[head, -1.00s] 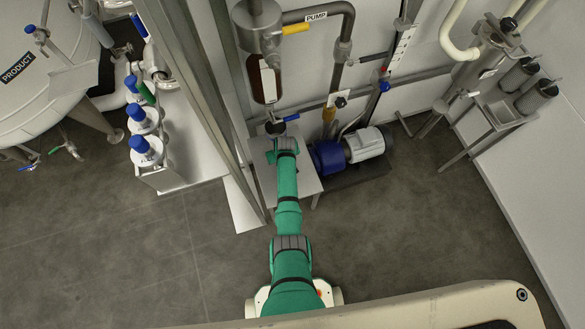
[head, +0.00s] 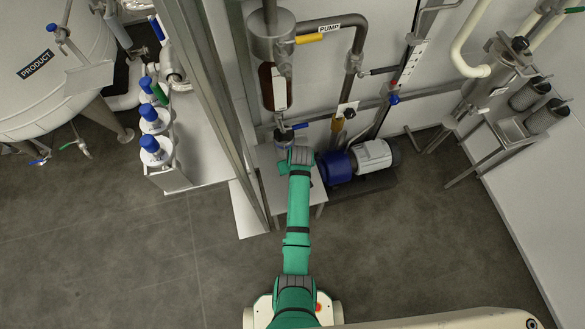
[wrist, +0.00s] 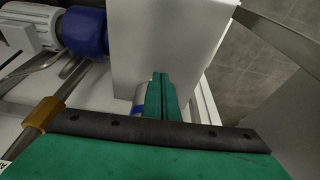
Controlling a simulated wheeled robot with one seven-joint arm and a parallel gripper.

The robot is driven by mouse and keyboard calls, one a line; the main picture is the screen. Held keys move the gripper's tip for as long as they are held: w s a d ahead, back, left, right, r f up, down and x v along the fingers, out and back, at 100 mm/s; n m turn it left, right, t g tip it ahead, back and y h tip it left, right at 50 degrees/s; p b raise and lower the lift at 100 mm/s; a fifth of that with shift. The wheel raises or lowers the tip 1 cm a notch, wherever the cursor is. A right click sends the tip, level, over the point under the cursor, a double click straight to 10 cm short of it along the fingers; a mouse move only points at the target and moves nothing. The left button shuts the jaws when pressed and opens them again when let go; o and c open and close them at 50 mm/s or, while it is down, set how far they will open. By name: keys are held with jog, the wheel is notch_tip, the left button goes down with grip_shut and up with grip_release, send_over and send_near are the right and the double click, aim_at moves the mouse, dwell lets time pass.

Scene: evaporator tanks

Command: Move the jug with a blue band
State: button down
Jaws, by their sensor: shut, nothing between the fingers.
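A pale jug with a blue band (wrist: 138,106) shows in part in the wrist view, just left of my gripper's fingers. Much of it is hidden behind the fingers and the green gripper body. In the head view, a container (head: 285,137) stands on the small table under the amber sight glass; its lower part is hidden by my wrist, and I cannot make out its band. My gripper (wrist: 161,90) is shut and empty, with its two green fingers together beside the jug. I cannot tell whether they touch it.
The small pale table (head: 268,163) stands below the sight glass (head: 272,88). A blue and grey pump (head: 358,161) is close on its right. A metal post (head: 222,110) and several blue-capped bottles (head: 154,148) stand left. The front floor is open.

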jog(key=s+a+r+m+t+h, duration=0.1)
jog(key=s+r+t, duration=0.15)
jog(key=s, duration=0.85)
jog(key=s+a+r+m+t, duration=0.1)
jog(key=s+t, duration=0.3)
jog(key=s, duration=0.6)
jog(key=s+r+t, duration=0.2)
jog(key=s+r, duration=0.3)
jog(key=r, duration=0.4)
jog(key=s+a+r+t, duration=0.1)
jog(key=s+r, duration=0.4)
jog(key=r, duration=0.4)
jog(key=s+r+t, duration=0.2)
jog(key=s+r, duration=0.3)
jog(key=r, duration=0.4)
jog(key=shift+a+r+m+t, duration=0.3)
jog(key=shift+m+t, duration=0.05)
jog(key=shift+m, duration=0.05)
